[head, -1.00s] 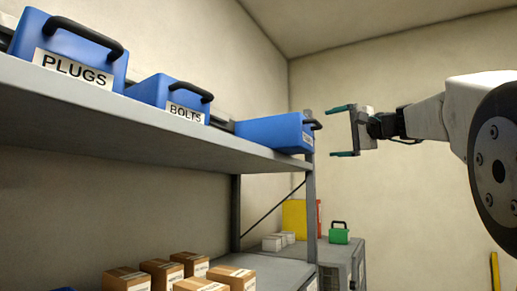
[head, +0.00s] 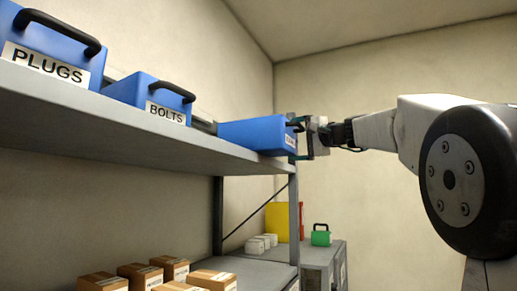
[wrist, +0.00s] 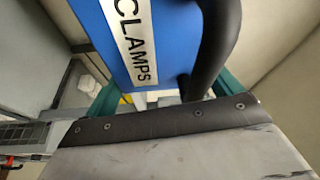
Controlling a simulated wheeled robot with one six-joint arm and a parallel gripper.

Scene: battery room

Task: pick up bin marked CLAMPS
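The blue bin marked CLAMPS (head: 252,134) sits at the right end of the upper shelf, its dark handle (head: 294,124) facing my gripper. In the wrist view the bin (wrist: 176,45) fills the top middle, with its white CLAMPS label and the black handle (wrist: 219,42) close up. My gripper (head: 296,139) is at the bin's handle end. Its teal fingers are apart, one high and one low in the head view. In the wrist view they show on either side of the handle, and I see neither pressed on it. The fingertips are partly hidden.
Blue bins marked PLUGS (head: 56,42) and BOLTS (head: 148,97) stand farther left on the same grey shelf (head: 120,134). A shelf post (head: 294,205) stands below the gripper. Cardboard boxes (head: 172,268) and a green case (head: 321,236) are lower down.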

